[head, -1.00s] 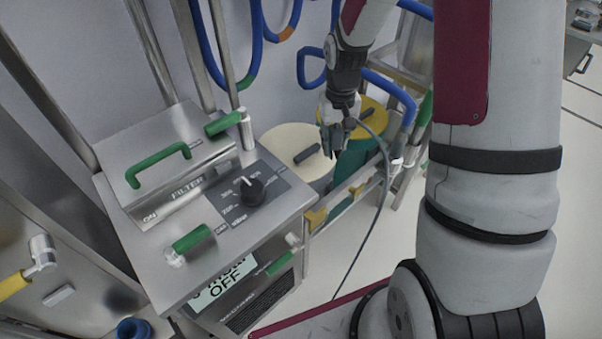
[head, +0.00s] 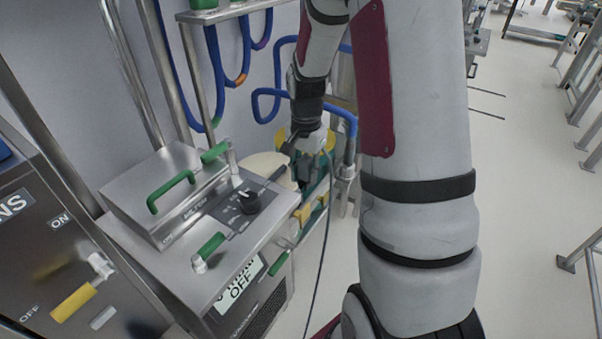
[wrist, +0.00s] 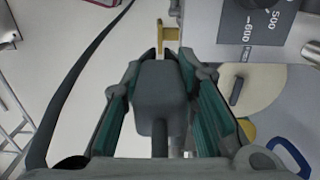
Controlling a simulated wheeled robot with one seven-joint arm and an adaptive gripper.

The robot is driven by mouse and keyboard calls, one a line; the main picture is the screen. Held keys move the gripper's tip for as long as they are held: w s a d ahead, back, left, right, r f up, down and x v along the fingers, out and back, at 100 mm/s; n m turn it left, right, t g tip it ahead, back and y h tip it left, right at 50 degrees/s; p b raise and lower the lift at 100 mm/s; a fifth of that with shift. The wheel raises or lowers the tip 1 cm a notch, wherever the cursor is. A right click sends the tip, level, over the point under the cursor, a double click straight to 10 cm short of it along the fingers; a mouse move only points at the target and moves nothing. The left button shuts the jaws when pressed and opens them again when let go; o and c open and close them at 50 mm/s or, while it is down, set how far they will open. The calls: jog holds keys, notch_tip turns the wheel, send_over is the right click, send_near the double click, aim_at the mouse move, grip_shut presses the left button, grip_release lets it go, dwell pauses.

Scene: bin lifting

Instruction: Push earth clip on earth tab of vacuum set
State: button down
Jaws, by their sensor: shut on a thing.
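My gripper (head: 306,183) is in front of the drums, beside the right end of the steel vacuum set (head: 190,230). In the wrist view its fingers (wrist: 158,75) are shut on a dark grey block, the earth clip (wrist: 160,95). A dark cable (head: 322,250) hangs below the gripper. It also shows in the wrist view (wrist: 75,85). A yellow tab (wrist: 168,38), likely the earth tab, stands just beyond the clip, nearly in line with it. I cannot tell whether they touch. In the head view a yellow bracket (head: 302,214) sits at the cabinet's right edge.
The cabinet top holds a dial (head: 249,202) and green handles (head: 171,190). A cream drum lid (head: 262,166) is behind the gripper, with blue hoses (head: 262,105) above. A control panel (head: 60,260) stands at left.

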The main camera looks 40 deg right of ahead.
jog(key=b, duration=0.2)
send_over(304, 209)
jog(key=shift+d+f, duration=0.1)
jog(key=shift+f, duration=1.95)
jog(key=shift+w+f, duration=0.1)
jog(key=shift+f+b, duration=0.65)
jog(key=shift+f, duration=0.8)
jog(key=shift+f+b, duration=0.55)
jog(key=shift+f, duration=0.55)
jog(key=shift+f+b, duration=0.5)
jog(key=shift+f, duration=0.55)
jog(key=c, duration=1.2)
grip_release()
jog(key=shift+r, duration=0.1)
